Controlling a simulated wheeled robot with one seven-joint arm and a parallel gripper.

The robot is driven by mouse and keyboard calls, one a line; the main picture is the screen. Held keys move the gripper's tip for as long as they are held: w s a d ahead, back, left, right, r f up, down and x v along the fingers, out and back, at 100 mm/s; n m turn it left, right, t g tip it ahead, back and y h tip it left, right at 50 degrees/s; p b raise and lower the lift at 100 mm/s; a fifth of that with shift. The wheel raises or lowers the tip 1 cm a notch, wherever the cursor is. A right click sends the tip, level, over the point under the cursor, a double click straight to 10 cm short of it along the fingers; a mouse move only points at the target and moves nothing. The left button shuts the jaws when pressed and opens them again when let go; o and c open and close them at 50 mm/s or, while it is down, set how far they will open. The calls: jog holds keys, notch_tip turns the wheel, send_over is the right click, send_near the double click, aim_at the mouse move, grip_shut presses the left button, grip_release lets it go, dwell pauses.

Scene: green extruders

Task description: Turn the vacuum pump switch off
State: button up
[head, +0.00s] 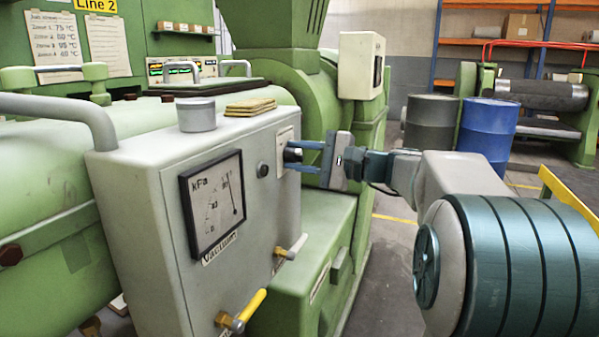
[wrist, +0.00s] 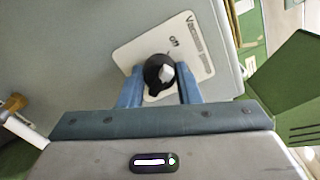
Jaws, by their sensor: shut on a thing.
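In the head view the knob (head: 292,155) is on the right part of the grey box's front. My gripper (head: 307,155) reaches it from the right with blue fingers. In the wrist view the gripper (wrist: 159,88) has one finger on each side of the knob and is shut on it. The knob's pointed end faces down toward the gripper in the wrist view.
A grey can (head: 197,115) stands on top. Blue (head: 487,132) and dark (head: 430,125) drums stand behind my arm.

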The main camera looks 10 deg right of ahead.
jog(key=shift+n+b, duration=0.4)
jog(key=o, duration=1)
jog(key=v, duration=1.4)
